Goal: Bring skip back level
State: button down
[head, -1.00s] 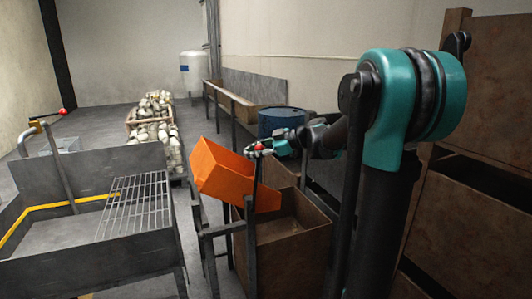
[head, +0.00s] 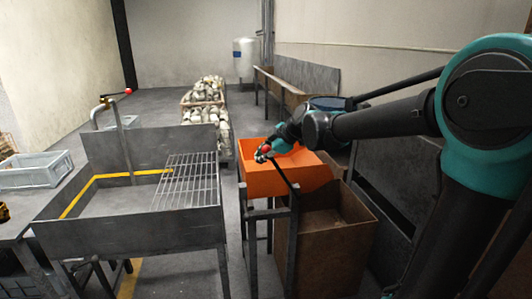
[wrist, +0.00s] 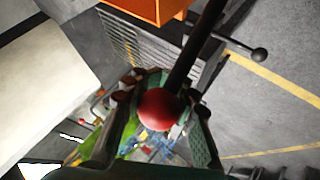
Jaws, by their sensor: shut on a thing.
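The orange skip (head: 275,182) sits in a dark frame beside a brown bin in the head view and looks close to level. Its edge shows at the top of the wrist view (wrist: 150,8). A dark lever (head: 284,174) with a red knob (wrist: 160,109) leans to the left in front of the skip. My gripper (head: 266,152) is shut on the red knob, with a finger on each side of it in the wrist view. My gripper and the lever cover part of the skip in the head view.
The open brown bin (head: 325,240) stands right of the skip. A grey bench with a wire grate (head: 190,182) is at left, with another red-knobbed lever (head: 128,91). A heap of pale lumps (head: 207,115) lies behind. Floor shows between bench and skip.

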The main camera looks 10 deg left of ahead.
jog(key=shift+s+a+f, duration=0.1)
jog(key=shift+s+f, duration=0.15)
jog(key=shift+f, duration=0.15)
jog(key=c, duration=1.2)
grip_release()
jog(key=shift+r, duration=0.1)
jog(key=shift+o, duration=0.2)
jog(key=shift+w, duration=0.1)
jog(key=shift+r, duration=0.1)
jog(key=v, duration=1.1)
jog(key=shift+d+r, duration=0.2)
jog(key=shift+r, duration=0.1)
jog(key=s+d+f+m+h, duration=0.2)
jog(key=s+d+f+m, duration=0.4)
jog(key=f, duration=0.4)
jog(key=s+d+f+m+h, duration=0.3)
jog(key=s+d+f+m, duration=0.3)
jog(key=d+f+m, duration=0.2)
jog(key=s+d+f+m+h, duration=0.3)
jog(key=s+d+f+m, duration=0.3)
jog(key=d+f, duration=0.4)
notch_tip(320, 180, down, 3)
jog(key=shift+s+r+m+g, duration=0.2)
jog(key=shift+s+m+g, duration=0.2)
jog(key=shift+s, duration=0.05)
